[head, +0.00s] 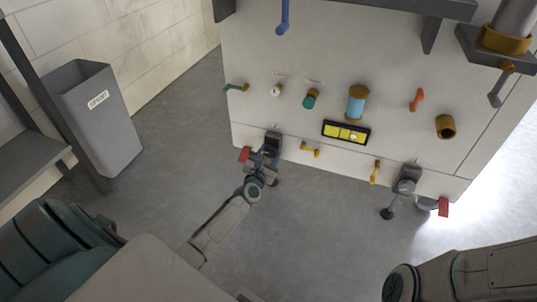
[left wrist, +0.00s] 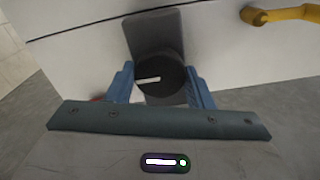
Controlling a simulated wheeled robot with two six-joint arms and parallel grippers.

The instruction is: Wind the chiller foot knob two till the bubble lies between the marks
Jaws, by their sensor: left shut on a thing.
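The chiller is the pale cabinet (head: 300,55) with a foot knob at each lower corner. My left gripper (head: 265,158) is shut on the left foot knob, a dark round knob (left wrist: 160,80) with a white pointer line, under a grey bracket (head: 273,140). In the left wrist view blue fingers stand on both sides of it. The right foot knob (head: 406,186) is free. The yellow bubble level (head: 346,132) sits on the front panel; its pale bubble seems right of the middle, but the marks are too small to judge. My right gripper is out of view.
Yellow handles (head: 310,149) (head: 376,172) stick out low on the panel. Red tabs (head: 244,154) (head: 443,207) are by the feet. A grey bin (head: 95,118) stands at the left. The floor before the cabinet is clear.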

